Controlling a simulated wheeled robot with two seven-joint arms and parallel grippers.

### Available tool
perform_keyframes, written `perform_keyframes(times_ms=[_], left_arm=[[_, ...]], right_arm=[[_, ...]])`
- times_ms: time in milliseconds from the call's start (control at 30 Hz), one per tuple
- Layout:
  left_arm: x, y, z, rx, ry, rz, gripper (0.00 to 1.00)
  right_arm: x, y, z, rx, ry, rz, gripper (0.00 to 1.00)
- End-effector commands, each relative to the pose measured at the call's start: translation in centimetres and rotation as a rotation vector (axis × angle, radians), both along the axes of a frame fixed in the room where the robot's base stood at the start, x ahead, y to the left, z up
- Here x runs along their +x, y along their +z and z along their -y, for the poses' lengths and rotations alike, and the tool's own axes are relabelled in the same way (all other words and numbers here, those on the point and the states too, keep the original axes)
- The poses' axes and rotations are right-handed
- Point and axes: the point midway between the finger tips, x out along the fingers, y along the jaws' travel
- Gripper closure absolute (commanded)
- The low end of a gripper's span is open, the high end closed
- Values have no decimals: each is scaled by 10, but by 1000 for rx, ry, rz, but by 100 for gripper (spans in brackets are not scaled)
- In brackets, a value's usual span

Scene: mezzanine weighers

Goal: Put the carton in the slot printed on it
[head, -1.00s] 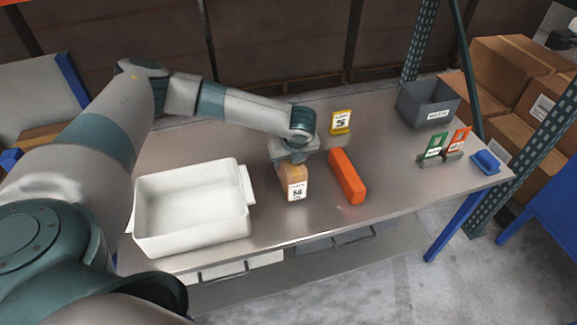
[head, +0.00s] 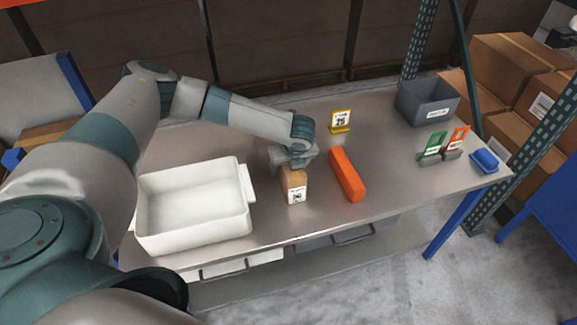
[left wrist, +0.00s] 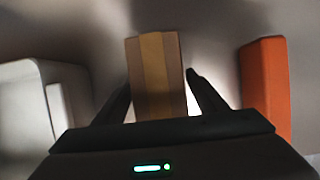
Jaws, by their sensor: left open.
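The carton (head: 294,184) is a tan box with a white printed label on its front, too blurred to read surely. It is on the steel bench between the white tray and the orange block. My left gripper (head: 292,160) is directly above it and hides its upper part. In the left wrist view the carton (left wrist: 157,75) lies between the two open fingers of my left gripper (left wrist: 160,82). The left finger looks close to the carton's side; a small gap shows on the right. A yellow-framed number card (head: 341,121) stands behind. My right gripper is out of view.
A white tray (head: 146,214) is left of the carton and an orange block (head: 347,175) is right. A grey bin (head: 428,112), green card (head: 433,145), orange card (head: 457,139) and blue object (head: 485,160) are farther right. Bench is clear between the orange block and cards.

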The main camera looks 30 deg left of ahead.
Motion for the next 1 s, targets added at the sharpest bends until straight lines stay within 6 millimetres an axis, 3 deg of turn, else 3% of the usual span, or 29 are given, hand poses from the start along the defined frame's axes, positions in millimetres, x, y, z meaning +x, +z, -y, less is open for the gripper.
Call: perform_keyframes(times_ms=[267,800,1000], left_arm=[[-2,11,4,-2,-1,1,34],[-23,92,29,-3,-1,3,34],[-29,109,34,-1,1,1,34]], right_arm=[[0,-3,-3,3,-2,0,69],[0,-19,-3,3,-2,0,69],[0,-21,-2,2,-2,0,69]])
